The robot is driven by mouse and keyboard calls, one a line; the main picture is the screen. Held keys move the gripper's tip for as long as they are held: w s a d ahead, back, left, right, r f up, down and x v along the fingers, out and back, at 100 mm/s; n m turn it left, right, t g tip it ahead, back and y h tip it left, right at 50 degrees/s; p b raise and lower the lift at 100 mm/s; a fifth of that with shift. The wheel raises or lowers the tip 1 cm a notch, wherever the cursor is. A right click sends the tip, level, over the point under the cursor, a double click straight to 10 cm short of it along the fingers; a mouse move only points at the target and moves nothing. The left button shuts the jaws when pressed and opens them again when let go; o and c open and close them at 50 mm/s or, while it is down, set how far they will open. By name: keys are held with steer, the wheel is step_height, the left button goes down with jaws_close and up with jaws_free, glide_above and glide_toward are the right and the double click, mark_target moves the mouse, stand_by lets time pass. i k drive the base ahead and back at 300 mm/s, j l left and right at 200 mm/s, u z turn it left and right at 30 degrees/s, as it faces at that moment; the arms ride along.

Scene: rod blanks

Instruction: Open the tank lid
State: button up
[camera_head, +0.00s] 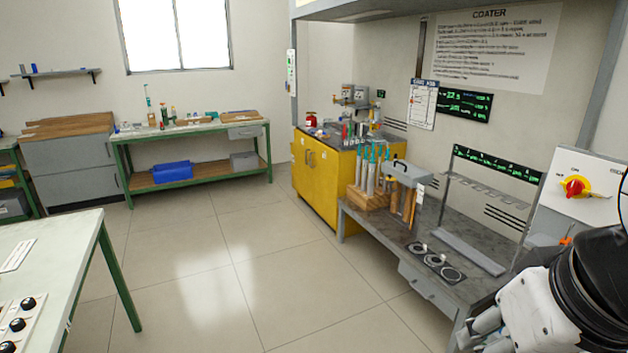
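Under the COATER sign, a grey box-like top with a dark handle (405,172) sits on the dark bench (375,226). It looks closed and may be the tank lid. My gripper (478,335) is at the bottom right, in front of the bench's near end and apart from both. Its grey fingers are partly hidden and small, so I cannot tell whether it is open.
A wooden rack (368,197) with several upright rods stands beside the grey box. A metal stand (488,190) and a red-yellow switch (576,187) are to the right. A yellow cabinet (318,180) stands behind. A pale table (45,260) is at the left. The floor between is clear.

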mark_target(411, 175)
steer(key=i+j, duration=0.1)
steer(key=i, duration=0.85)
steer(key=i+j, duration=0.15)
steer(key=i, duration=0.75)
steer(key=i+j+z, duration=0.2)
steer(key=i+z, duration=0.3)
steer(key=i, duration=0.2)
steer(key=i+j+z, duration=0.5)
steer(key=i, duration=0.15)
steer(key=i+j+z, duration=0.5)
steer(key=i+j, duration=0.05)
steer(key=j, duration=0.05)
